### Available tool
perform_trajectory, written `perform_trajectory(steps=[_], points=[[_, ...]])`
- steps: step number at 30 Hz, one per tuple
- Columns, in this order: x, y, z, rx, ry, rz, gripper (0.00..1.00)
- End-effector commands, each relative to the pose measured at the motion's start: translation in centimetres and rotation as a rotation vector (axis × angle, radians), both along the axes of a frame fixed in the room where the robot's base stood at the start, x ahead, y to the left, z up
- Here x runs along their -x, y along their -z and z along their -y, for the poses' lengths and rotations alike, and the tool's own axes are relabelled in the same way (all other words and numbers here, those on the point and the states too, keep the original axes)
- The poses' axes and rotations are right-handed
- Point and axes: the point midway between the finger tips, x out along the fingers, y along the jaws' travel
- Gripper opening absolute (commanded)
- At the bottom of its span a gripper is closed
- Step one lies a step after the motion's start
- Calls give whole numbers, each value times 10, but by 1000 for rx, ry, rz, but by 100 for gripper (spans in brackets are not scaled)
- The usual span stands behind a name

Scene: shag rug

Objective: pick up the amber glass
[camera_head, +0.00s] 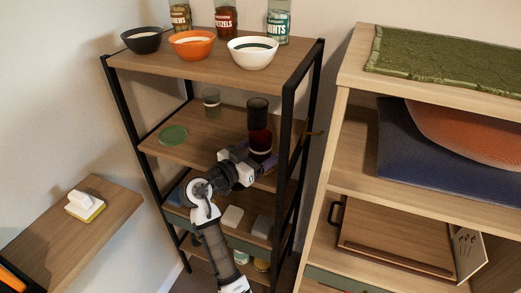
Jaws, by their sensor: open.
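The amber glass (259,138) looks dark brown-red and stands upright on the second shelf from the top, near the right post. Its upper part is darker, and I cannot tell whether that is the same glass or another one behind it. My gripper (261,158) is open at the lower part of the glass, with its fingers close to it. The gripper and wrist hide the base of the glass, and I cannot tell whether the fingers touch it.
A small clear glass (211,101) and a green lid-like disc (173,135) are on the same shelf. The black shelf post (287,135) stands close right of my gripper. Bowls, including an orange one (192,44), are on the top shelf (215,69). A pale wooden unit stands right.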

Motion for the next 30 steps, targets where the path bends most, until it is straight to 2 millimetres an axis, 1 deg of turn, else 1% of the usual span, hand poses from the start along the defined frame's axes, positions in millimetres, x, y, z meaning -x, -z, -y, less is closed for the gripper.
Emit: perform_trajectory(steps=[2,3,15,16,23,26,30], points=[[0,0,0,0,0,0,75],[0,0,0,0,0,0,72],[0,-1,0,1,0,2,20],[0,-1,0,1,0,2,18],[0,-4,0,1,0,4,18],[0,-16,0,0,1,8,18],[0,-43,-1,-1,0,10,18]])
